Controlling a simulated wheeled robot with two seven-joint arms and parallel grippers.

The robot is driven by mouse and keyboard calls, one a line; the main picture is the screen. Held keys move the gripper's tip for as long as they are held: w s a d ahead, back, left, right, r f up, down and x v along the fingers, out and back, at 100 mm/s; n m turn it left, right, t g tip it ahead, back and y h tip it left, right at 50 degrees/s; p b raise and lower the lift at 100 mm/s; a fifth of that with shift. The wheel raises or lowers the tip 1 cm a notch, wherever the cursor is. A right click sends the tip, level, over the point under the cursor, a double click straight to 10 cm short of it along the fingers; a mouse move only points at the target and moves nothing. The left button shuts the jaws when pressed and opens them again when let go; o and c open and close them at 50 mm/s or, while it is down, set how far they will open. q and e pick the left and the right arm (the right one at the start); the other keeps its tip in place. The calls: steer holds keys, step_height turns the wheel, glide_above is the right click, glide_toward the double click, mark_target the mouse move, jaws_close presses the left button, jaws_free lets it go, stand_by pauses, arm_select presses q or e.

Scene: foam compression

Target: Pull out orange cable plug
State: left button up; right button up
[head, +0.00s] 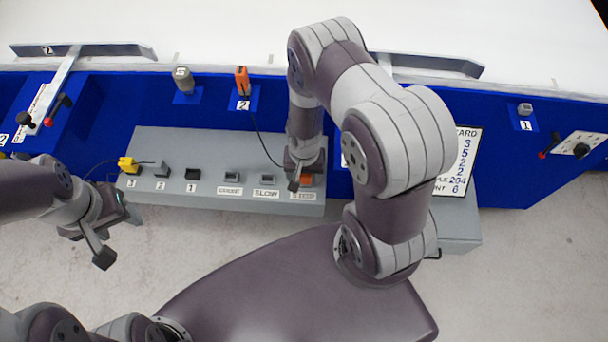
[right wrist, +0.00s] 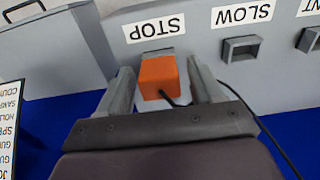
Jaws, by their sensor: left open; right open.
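An orange plug (right wrist: 158,76) with a dark cable sits in the socket labelled STOP on the grey panel (head: 220,200). It also shows in the head view (head: 306,181), partly hidden by my right gripper. My right gripper (right wrist: 160,68) is open, with one finger on each side of the plug; a gap shows on at least the right side. In the head view the right gripper (head: 297,180) points down at the panel's right end. My left gripper (head: 118,233) is open and empty, in front of the panel's left end.
An orange connector (head: 242,80) stands at the blue station marked 2, its cable running toward STOP. A yellow plug (head: 128,163) is at socket 3. SLOW (right wrist: 240,48) and another labelled socket look empty. A white printed card (head: 460,160) is right of my right arm.

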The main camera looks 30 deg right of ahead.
stand_by(0.3)
jaws_close()
steer(key=shift+r+p, duration=2.95)
steer(key=shift+r, duration=0.05)
